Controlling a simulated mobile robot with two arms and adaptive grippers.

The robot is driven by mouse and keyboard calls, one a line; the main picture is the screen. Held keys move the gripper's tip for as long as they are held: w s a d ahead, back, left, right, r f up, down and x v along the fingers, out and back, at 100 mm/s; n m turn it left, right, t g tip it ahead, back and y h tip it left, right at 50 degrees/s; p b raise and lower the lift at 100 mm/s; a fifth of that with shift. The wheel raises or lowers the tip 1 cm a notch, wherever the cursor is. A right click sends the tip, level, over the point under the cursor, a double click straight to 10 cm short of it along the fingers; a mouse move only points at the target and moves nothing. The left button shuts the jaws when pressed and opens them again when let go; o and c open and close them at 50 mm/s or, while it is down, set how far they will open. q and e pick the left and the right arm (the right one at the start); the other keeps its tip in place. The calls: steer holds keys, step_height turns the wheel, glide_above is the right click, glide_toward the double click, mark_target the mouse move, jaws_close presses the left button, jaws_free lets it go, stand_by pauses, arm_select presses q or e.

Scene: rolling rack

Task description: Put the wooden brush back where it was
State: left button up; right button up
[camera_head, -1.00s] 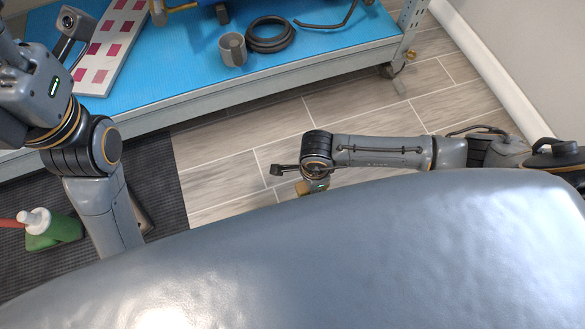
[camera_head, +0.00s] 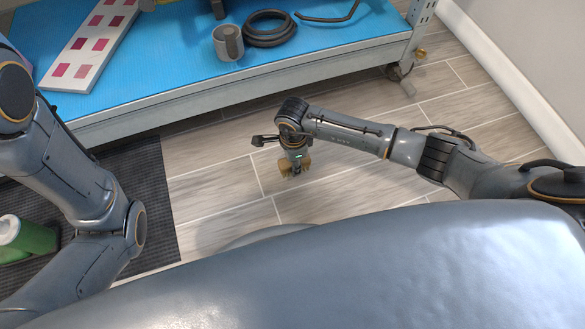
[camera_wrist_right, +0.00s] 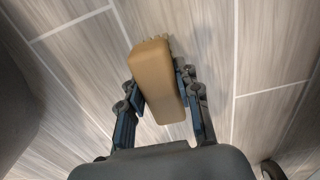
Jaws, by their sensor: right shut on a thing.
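The wooden brush (camera_wrist_right: 157,80) is a tan block with a strip of bristles showing at its far end. In the right wrist view it sits between the two fingers of my right gripper (camera_wrist_right: 163,115), which is shut on it. In the head view the brush (camera_head: 284,170) shows small beneath my right wrist, over the floor in front of the rack. My left arm is at the left of the head view, but its gripper is out of the picture.
The rack's blue shelf (camera_head: 190,50) holds a grey mug (camera_head: 228,42), a dark coiled hose (camera_head: 268,28) and a board with pink and red squares (camera_head: 92,45). A green bottle (camera_head: 30,238) is on the dark mat (camera_head: 150,200). The wood-look floor (camera_head: 215,190) is clear.

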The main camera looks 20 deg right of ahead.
steer(key=f+b, duration=0.3)
steer(key=f, duration=0.1)
steer(key=shift+w+b, duration=0.25)
steer(key=shift+b, duration=0.1)
steer(key=shift+r, duration=0.2)
steer(key=shift+f, duration=0.1)
steer(key=o, duration=1)
